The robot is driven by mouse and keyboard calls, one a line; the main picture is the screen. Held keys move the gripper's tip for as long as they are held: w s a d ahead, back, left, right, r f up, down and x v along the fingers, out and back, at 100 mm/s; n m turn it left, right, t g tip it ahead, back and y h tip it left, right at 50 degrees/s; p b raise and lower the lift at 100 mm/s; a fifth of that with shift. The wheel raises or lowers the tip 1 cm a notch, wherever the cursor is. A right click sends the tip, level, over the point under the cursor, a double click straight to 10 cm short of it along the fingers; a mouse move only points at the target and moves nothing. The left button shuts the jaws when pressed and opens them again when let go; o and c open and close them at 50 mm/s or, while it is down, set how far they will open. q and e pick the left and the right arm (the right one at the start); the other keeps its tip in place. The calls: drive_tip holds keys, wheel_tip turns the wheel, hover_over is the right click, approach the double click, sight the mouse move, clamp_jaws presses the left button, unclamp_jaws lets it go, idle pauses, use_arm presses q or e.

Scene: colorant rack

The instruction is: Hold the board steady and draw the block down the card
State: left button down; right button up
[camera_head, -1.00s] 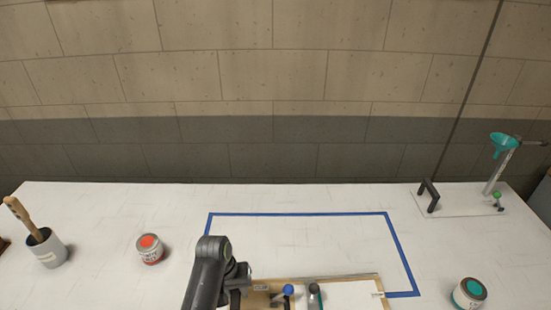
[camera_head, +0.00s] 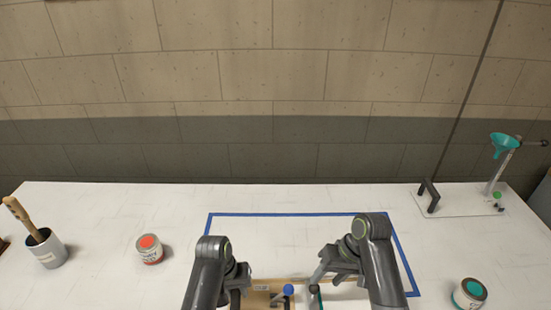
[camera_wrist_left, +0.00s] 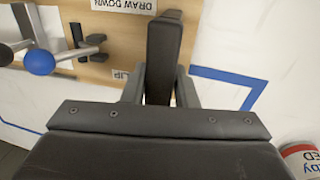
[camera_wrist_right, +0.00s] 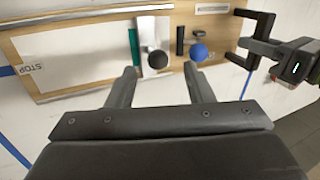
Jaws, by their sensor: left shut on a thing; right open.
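The wooden board (camera_head: 258,300) lies at the table's front edge, its left part bare wood. In the right wrist view, the white card (camera_wrist_right: 80,60) lies on it, with a "STOP" label at the far end. The metal block (camera_wrist_right: 152,32), with a black knob (camera_wrist_right: 158,60), stands at the card's clip end beside a teal strip (camera_wrist_right: 133,48). My left gripper (camera_wrist_left: 160,88) is shut on the board's black handle (camera_wrist_left: 163,50). My right gripper (camera_wrist_right: 158,82) is open and empty, its fingers apart on either side of the knob in view, not visibly touching it.
A clip lever with a blue knob (camera_wrist_right: 198,52) sits between block and handle. Blue tape (camera_head: 300,214) outlines the work area. A red-topped can (camera_head: 150,249) and brush pot (camera_head: 47,249) stand left; a teal-topped can (camera_head: 469,293) and funnel stand (camera_head: 494,185) right.

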sight(318, 286)
drive_tip(key=shift+m+h, duration=0.4)
drive_tip(key=shift+w+x, duration=0.25)
drive_tip(key=shift+x, duration=1.2)
drive_tip(key=shift+w+x, duration=0.2)
drive_tip(key=shift+x, duration=1.3)
drive_tip(key=shift+w+x, duration=0.25)
drive_tip(key=shift+x, duration=1.2)
drive_tip(key=shift+a, duration=0.15)
drive_tip(key=c, duration=1)
drive_tip(key=shift+d, duration=1.2)
